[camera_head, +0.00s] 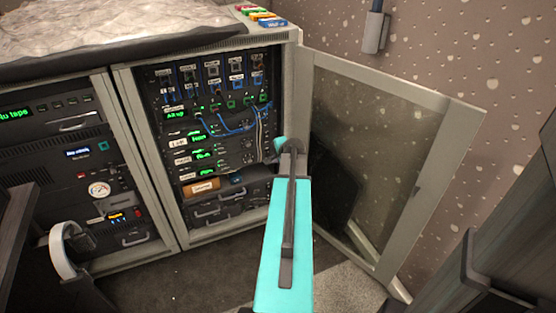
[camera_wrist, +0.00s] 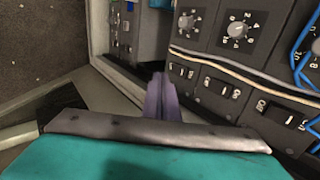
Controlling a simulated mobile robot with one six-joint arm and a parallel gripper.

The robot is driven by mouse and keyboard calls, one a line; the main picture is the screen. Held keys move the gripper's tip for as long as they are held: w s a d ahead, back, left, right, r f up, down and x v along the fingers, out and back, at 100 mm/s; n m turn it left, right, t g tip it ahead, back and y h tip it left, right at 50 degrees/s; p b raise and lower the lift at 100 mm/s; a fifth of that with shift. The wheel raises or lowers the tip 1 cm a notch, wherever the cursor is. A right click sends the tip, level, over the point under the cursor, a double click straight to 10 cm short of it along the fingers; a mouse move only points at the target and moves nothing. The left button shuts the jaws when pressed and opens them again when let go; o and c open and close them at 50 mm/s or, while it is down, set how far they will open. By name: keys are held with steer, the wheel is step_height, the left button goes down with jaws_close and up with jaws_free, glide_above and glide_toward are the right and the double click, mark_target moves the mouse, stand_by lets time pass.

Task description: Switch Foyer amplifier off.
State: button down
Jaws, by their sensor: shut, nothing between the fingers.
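The open rack (camera_head: 212,135) holds stacked amplifier units with white name labels and green displays. The labels are too small for me to tell which unit is the Foyer amplifier. In the wrist view, black panels carry rocker switches, one near my fingers (camera_wrist: 183,70), one in the middle (camera_wrist: 222,88) and one at the right (camera_wrist: 283,114), with knobs (camera_wrist: 237,30) above them. My gripper (camera_wrist: 160,84) is shut and empty, beside the panels' left edge, apart from the switches as far as I can see. In the head view my arm hides most of it.
The rack's glass door (camera_head: 385,150) stands open at the right. Blue cables (camera_head: 230,128) loop across the upper panels, and pale cables (camera_wrist: 235,68) run above the switches. A second rack (camera_head: 75,150) stands at the left. Headphones (camera_head: 62,250) hang in front of it.

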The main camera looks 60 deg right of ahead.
mark_target(268, 154)
steer(key=shift+w+d+f+b, duration=0.2)
steer(key=shift+w+d+f, duration=0.15)
steer(key=shift+w+d, duration=0.3)
steer(key=shift+w+d+f+b, duration=0.15)
steer(key=shift+w+d+f, duration=0.2)
steer(key=shift+w, duration=0.45)
steer(key=shift+w+d+f+b, duration=0.2)
steer(key=shift+w+d+f, duration=0.1)
steer(key=shift+w+d, duration=0.4)
steer(key=shift+a, duration=0.1)
steer(key=shift+w+p, duration=0.25)
steer(key=shift+p, duration=0.35)
steer(key=shift+f+p, duration=0.3)
steer(key=shift+f, duration=0.15)
steer(key=shift+r+p, duration=0.3)
steer(key=shift+d+r+p, duration=0.2)
steer(key=shift+r+p, duration=0.15)
steer(key=shift+r, duration=0.3)
